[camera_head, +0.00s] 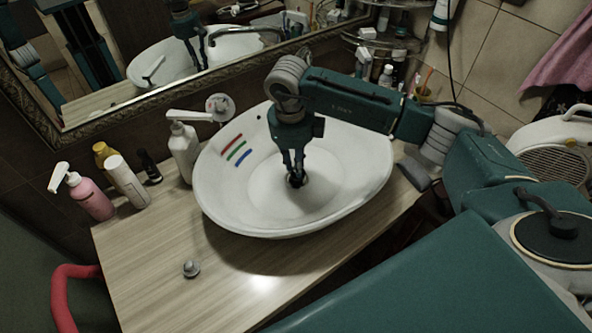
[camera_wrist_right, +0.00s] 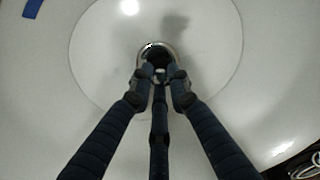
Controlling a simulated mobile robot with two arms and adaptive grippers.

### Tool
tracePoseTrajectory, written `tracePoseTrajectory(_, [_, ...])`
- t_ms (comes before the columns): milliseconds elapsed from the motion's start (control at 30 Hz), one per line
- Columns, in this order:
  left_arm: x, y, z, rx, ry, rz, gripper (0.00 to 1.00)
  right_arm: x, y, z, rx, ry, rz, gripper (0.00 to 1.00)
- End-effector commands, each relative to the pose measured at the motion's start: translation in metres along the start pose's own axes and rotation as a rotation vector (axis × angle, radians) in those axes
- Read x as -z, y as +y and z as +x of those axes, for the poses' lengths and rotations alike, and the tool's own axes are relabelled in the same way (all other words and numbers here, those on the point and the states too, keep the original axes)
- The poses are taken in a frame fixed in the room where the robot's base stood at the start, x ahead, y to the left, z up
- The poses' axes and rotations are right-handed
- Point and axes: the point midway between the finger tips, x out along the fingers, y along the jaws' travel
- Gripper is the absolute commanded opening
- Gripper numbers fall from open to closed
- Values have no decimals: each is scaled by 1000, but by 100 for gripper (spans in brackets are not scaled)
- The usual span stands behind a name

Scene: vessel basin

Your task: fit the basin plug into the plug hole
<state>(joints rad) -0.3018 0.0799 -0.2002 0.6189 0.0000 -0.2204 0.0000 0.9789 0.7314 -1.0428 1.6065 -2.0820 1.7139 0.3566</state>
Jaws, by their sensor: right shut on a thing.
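My right gripper (camera_head: 297,176) points down inside the white basin (camera_head: 222,196), right at the plug hole. In the right wrist view its fingers (camera_wrist_right: 160,76) are closed together over the plug hole's shiny metal rim (camera_wrist_right: 146,49). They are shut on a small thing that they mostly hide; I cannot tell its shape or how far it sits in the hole. A small grey metal plug-like piece with a knob (camera_head: 191,269) lies on the wooden counter, left of and in front of the basin. My left gripper is not in view.
The wooden counter (camera_head: 150,290) is clear around the metal piece. A pink pump bottle (camera_head: 92,197), a white bottle (camera_head: 127,182) and a white dispenser (camera_head: 184,150) stand left of the basin. A framed mirror (camera_head: 110,90) runs behind. Red, green and blue strips mark the basin wall.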

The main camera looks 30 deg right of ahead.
Motion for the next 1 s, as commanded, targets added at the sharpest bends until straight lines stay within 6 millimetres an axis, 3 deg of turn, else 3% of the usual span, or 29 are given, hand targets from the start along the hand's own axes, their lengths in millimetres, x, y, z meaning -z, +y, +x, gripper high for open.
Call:
tracePoseTrajectory(400, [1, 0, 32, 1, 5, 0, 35, -2, -10, -104, 3, -8, 0, 0])
tracePoseTrajectory(600, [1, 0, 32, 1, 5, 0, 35, -1, -14, -148, 4, -5, 2, 0])
tracePoseTrajectory(833, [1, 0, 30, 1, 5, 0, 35, 0, -16, -169, 2, -2, 0, 0])
tracePoseTrajectory(1000, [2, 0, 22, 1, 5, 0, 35, -2, -15, -164, -13, -9, 2, 0])
